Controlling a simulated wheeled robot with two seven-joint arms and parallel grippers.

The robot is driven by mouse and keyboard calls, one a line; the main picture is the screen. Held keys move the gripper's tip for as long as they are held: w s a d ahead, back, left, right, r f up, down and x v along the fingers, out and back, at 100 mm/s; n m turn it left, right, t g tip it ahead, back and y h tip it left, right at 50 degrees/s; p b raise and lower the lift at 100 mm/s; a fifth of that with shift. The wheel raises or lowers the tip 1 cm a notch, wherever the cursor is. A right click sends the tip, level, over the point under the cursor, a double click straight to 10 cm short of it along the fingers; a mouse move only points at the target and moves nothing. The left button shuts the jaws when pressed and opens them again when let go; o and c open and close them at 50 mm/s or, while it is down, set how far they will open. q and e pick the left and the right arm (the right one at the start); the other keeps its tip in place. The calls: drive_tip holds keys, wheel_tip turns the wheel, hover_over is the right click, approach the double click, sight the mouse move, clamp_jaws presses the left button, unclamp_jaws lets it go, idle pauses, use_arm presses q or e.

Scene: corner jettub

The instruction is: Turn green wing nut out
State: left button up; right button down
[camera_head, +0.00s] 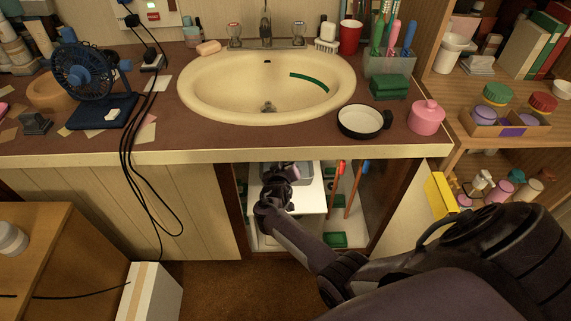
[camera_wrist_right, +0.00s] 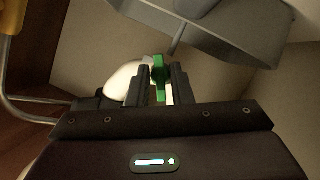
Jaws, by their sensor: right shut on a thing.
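The green wing nut (camera_wrist_right: 159,72) shows in the right wrist view, upright between the two fingers of my right gripper (camera_wrist_right: 160,85). The gripper is shut on it. A white rounded part (camera_wrist_right: 122,78) lies just behind and left of the nut; what the nut is threaded on is hidden. In the head view my right arm reaches down into the open cabinet under the sink, and the gripper and nut are hidden by the arm and wrist (camera_head: 275,198). My left gripper is not in view.
A grey box-like fixture (camera_wrist_right: 215,30) hangs close above the nut. A metal pipe (camera_wrist_right: 22,110) curves at left. The cabinet opening holds red and blue handled sticks (camera_head: 337,185) and green items (camera_head: 334,239) right of my arm. The counter edge (camera_head: 200,156) lies above.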

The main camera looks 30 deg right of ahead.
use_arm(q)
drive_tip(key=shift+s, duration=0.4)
use_arm(e)
drive_tip(key=shift+w+r, duration=0.1)
drive_tip(key=shift+r, duration=0.05)
drive_tip(key=c, duration=1.5)
unclamp_jaws()
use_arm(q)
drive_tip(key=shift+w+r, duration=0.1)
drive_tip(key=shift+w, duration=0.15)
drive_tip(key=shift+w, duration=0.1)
